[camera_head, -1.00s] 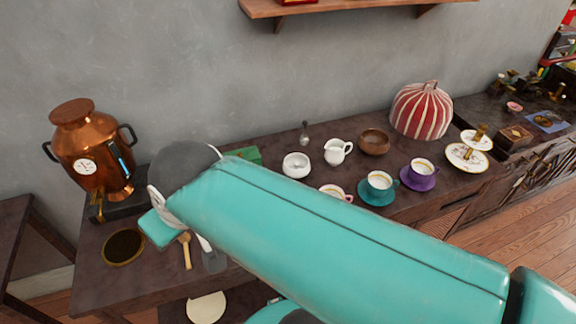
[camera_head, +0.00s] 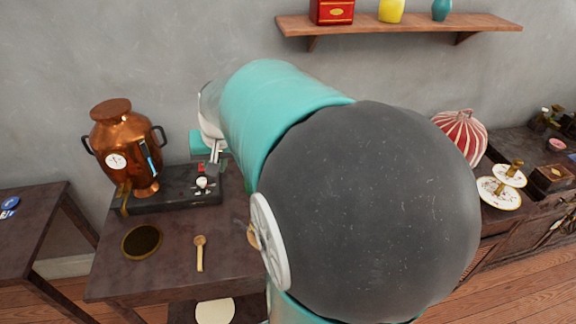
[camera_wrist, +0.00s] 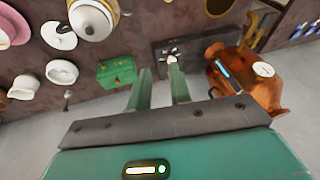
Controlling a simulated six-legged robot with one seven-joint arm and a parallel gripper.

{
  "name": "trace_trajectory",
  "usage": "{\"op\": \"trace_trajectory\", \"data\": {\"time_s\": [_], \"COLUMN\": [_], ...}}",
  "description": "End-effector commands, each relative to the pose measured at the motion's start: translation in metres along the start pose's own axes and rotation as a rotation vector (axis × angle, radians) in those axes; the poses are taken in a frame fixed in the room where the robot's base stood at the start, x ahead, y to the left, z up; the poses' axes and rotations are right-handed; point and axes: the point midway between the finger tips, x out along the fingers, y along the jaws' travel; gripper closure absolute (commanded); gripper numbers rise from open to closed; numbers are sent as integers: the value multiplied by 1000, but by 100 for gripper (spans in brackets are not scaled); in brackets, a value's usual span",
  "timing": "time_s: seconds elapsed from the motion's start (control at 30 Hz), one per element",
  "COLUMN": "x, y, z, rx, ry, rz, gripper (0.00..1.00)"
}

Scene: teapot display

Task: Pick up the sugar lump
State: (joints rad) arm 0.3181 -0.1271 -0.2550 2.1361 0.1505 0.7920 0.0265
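A small white lump, which looks like the sugar lump (camera_head: 202,183), sits on the dark slab (camera_head: 180,201) beside the copper urn. In the wrist view the white lump (camera_wrist: 171,59) shows just past the right fingertip. My gripper (camera_wrist: 160,72) is open, with its two green fingers apart and nothing seen between them. In the head view my gripper (camera_head: 215,156) is above and behind the lump, pointing down. I cannot tell the exact gap between fingers and lump.
The copper urn (camera_head: 123,150) stands close to the left of the lump. A round dark dish (camera_head: 142,241) and a wooden spoon (camera_head: 199,252) lie in front. A green box (camera_wrist: 117,71) is near my fingers. My arm hides most cups.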

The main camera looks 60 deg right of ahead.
Motion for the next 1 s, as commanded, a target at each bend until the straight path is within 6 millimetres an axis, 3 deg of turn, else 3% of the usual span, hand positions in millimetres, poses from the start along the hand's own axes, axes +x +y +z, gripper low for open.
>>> {"op": "trace_trajectory", "data": {"time_s": [0.1, 0.3, 0.5, 0.6, 0.77, 1.0], "x": [26, 63, 96, 108, 118, 143], "y": [52, 149, 254, 298, 338, 353], "z": [-32, -66, -79, -78, -75, -71], "rx": [134, 335, 509, 570, 624, 634], "ry": [-6, -3, 3, 6, 10, 8], "rz": [54, 153, 267, 317, 363, 373], "gripper": [80, 80, 80, 80, 80, 80]}}
